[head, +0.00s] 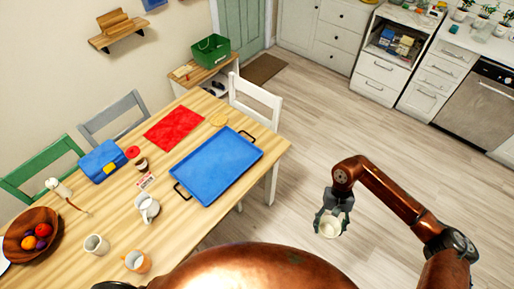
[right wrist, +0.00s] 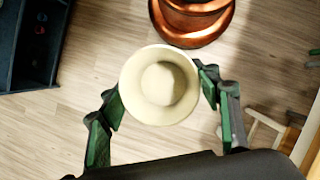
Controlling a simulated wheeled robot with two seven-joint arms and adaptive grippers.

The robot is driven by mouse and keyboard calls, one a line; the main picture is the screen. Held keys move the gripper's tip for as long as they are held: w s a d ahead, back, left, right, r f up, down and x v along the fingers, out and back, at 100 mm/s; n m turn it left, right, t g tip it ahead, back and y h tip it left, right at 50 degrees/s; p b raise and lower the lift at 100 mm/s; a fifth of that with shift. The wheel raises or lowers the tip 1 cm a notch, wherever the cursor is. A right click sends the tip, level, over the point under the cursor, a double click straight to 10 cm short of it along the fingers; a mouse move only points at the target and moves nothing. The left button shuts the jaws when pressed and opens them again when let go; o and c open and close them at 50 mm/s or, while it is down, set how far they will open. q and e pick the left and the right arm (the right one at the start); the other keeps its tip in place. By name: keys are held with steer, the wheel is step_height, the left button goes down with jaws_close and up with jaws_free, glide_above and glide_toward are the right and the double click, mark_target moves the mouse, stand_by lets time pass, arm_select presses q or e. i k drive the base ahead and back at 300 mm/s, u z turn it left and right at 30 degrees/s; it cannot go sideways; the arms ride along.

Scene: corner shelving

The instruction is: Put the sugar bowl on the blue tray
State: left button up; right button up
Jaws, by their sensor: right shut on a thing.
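The sugar bowl (head: 330,228) is a small cream-white round bowl. My right gripper (head: 331,213) is shut on it and holds it above the floor, to the right of the table and apart from it. In the right wrist view the bowl (right wrist: 160,85) sits between the two green-padded fingers of the gripper (right wrist: 163,100), its round opening facing the camera. The blue tray (head: 215,165) lies flat on the wooden table, with dark handles at its ends, and it looks empty. My left gripper does not show.
On the table (head: 190,228) stand a white pitcher (head: 147,207), cups (head: 96,244), a blue lunch box (head: 102,161), a red mat (head: 173,128) and a fruit bowl (head: 32,235). A white chair (head: 256,100) stands at its far end. Open floor (head: 310,130) lies right of the table.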

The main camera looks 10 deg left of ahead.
mark_target(213, 160)
steer(key=u, duration=0.8)
steer(key=i, duration=0.9)
steer(key=u, duration=0.9)
